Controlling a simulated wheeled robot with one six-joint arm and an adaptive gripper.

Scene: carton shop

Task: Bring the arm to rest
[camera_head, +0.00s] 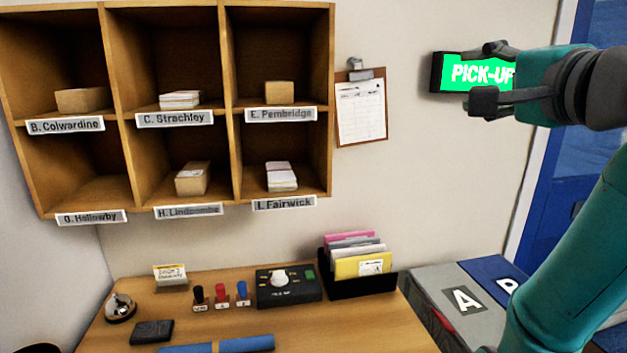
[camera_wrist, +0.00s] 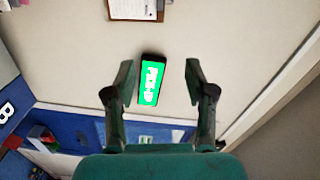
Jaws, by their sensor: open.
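My gripper (camera_head: 487,76) is at the upper right of the head view, raised in front of the wall. Its fingers are apart and hold nothing. A lit green PICK-UP sign (camera_head: 466,72) is on the wall behind it, and my gripper hides the sign's right end. In the wrist view the sign (camera_wrist: 149,82) shows between the two open fingertips of my gripper (camera_wrist: 154,82). I cannot tell how far the fingers are from the sign.
A wooden pigeonhole shelf (camera_head: 228,60) with boxes and papers hangs at left. A clipboard (camera_head: 361,110) hangs beside it. The desk (camera_head: 235,310) below carries a bell, stamps, a control box and a file holder (camera_head: 358,286). Bins marked A (camera_head: 467,300) and B stand right of it.

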